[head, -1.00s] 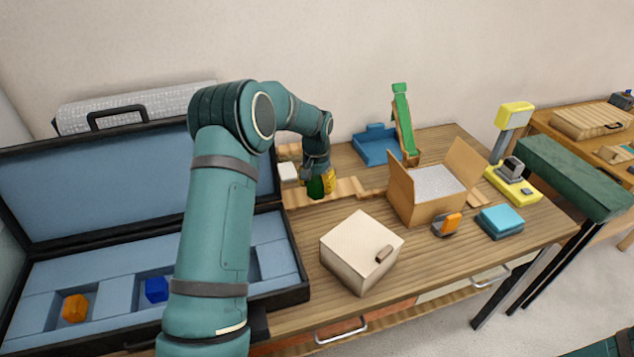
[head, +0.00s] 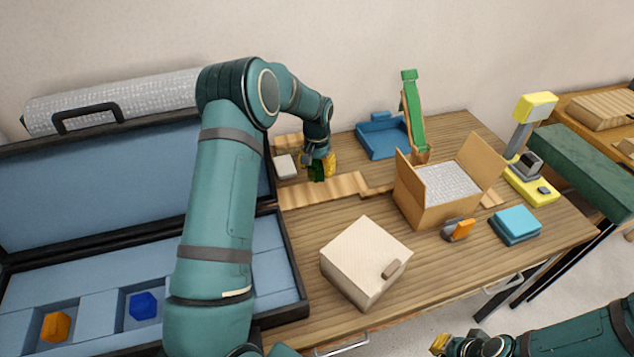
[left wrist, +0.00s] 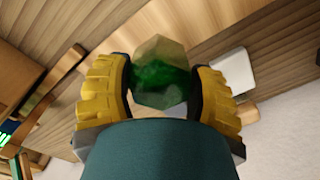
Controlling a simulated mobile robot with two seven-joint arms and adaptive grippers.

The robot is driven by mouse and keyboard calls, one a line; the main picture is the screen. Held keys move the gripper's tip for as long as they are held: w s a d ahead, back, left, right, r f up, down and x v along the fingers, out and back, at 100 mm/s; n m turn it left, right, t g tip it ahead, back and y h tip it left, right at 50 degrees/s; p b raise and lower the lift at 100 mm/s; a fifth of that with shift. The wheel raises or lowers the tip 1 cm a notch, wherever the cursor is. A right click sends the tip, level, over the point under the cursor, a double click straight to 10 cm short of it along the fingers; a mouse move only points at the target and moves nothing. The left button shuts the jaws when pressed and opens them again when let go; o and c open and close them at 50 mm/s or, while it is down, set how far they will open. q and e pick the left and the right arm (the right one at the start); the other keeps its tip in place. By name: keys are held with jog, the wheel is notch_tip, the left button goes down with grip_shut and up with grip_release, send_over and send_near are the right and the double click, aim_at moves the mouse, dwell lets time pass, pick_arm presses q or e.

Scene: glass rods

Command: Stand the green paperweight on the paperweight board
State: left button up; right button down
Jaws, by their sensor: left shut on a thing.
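My left gripper (head: 318,164) is shut on the green paperweight (head: 316,172), a faceted, glassy piece. In the left wrist view the paperweight (left wrist: 160,75) sits between the two yellow fingers (left wrist: 165,90). A pale wooden board (head: 320,190) lies on the table just in front of the held paperweight; I cannot tell for sure that it is the paperweight board. Whether the paperweight touches anything below is hidden. My right gripper (head: 462,346) shows only in part at the lower edge, and its jaw opening is unclear.
A white block (head: 285,167) lies left of my left gripper. An open case (head: 60,275) holds orange (head: 55,328) and blue (head: 144,305) pieces. A cream box (head: 365,255), an open carton (head: 425,203) and a blue tray (head: 378,140) stand on the table. Bare tabletop lies around the cream box.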

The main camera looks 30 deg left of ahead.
aim_at(317, 163)
pick_arm(q)
jog(key=shift+f, duration=2.9)
jog(key=shift+f, duration=0.2)
jog(key=o, duration=1.3)
jog(key=shift+r, duration=0.1)
notch_tip(317, 163, up, 12)
jog(key=shift+s+r, duration=0.1)
